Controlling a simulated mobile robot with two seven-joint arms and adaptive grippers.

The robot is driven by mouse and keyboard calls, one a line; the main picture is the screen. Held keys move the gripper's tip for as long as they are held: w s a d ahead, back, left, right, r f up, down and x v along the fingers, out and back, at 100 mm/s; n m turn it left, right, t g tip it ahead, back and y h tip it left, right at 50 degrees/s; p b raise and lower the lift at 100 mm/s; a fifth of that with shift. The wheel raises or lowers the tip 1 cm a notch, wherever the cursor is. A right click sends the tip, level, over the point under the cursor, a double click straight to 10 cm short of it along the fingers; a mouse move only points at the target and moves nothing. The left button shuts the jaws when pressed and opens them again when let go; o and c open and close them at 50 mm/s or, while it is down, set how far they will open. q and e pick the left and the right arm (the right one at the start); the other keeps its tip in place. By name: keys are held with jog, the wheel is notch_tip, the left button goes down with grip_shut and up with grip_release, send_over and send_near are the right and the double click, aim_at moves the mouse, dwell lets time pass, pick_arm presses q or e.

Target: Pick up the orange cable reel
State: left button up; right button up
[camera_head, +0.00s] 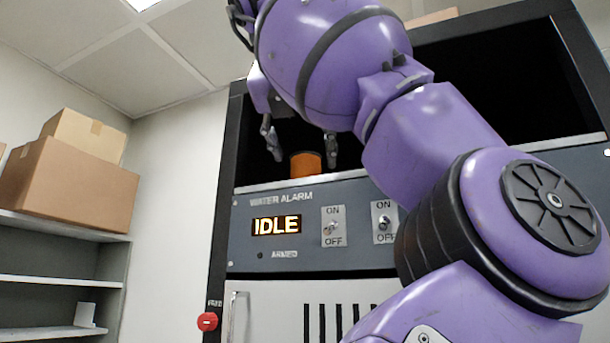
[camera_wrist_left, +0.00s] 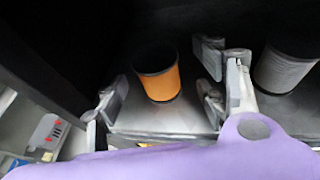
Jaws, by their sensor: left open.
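The orange cable reel (camera_head: 306,163) stands upright on the shelf of the dark open bay, above the control panel. It is an orange cylinder with dark rims, and the panel's top edge hides its base in the head view. My left gripper (camera_head: 302,146) is open around the level of the reel, with one finger to each side of it in the picture. In the left wrist view the orange reel (camera_wrist_left: 164,85) shows between the spread fingers and looks untouched; the exact depth gap is unclear. My right gripper is not in view.
A grey reel (camera_wrist_left: 285,72) stands to the right of the orange one in the wrist view, close to the right finger. The panel (camera_head: 290,255) with switches and an IDLE display lies below the bay. Cardboard boxes (camera_head: 70,185) sit on shelving at left.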

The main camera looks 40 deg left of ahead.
aim_at(303, 155)
pick_arm(q)
jog(key=x, duration=0.5)
jog(key=shift+w+a+f, duration=0.1)
jog(key=shift+a, duration=0.2)
jog(key=shift+d, duration=0.1)
jog(key=c, duration=1.3)
